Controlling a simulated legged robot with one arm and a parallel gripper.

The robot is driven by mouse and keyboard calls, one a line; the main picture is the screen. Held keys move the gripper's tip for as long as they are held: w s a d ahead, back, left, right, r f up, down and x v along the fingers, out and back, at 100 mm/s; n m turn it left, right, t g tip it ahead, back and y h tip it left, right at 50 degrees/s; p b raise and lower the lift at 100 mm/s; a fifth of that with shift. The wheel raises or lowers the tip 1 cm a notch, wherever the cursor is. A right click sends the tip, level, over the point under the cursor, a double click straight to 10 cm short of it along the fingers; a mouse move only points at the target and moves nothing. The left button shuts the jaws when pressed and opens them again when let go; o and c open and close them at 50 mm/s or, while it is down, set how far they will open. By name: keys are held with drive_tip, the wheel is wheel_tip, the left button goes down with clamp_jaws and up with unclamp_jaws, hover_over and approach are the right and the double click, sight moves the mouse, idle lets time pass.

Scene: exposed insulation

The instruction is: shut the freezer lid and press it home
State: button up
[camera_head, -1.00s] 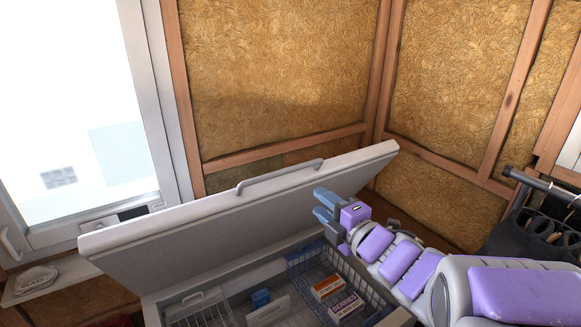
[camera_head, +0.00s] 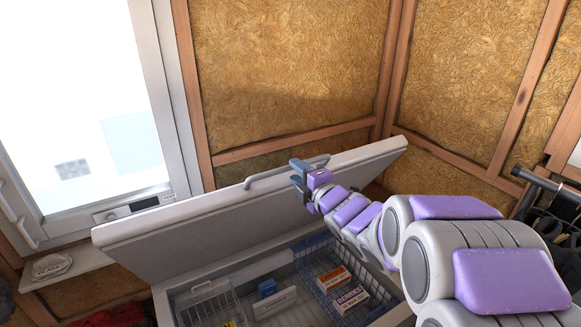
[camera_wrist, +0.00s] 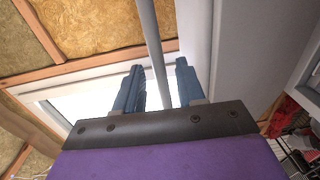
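The white freezer lid (camera_head: 180,243) stands tilted open in the head view, and part of it shows at the right in the wrist view (camera_wrist: 238,55). Its grey bar handle (camera_head: 262,181) runs along the lid's upper edge. My gripper (camera_head: 296,173) is at that edge, by the handle's right part. In the wrist view my blue fingers (camera_wrist: 158,85) are open, and the handle bar (camera_wrist: 152,42) passes between them in the picture, with gaps on both sides. I cannot tell how deep the bar sits. The freezer body (camera_head: 163,308) is open below.
Inside the freezer are a wire basket (camera_head: 318,283) with an orange box (camera_head: 333,278) and a berries box (camera_head: 351,300), and a small blue box (camera_head: 267,288). A window sill with a dish (camera_head: 50,266) is at the left. A rail with dark cloth (camera_head: 560,232) is at the right.

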sight(291, 169)
drive_tip(key=shift+x, duration=2)
drive_tip(key=shift+s, duration=0.1)
clamp_jaws()
drive_tip(key=shift+f, duration=0.1)
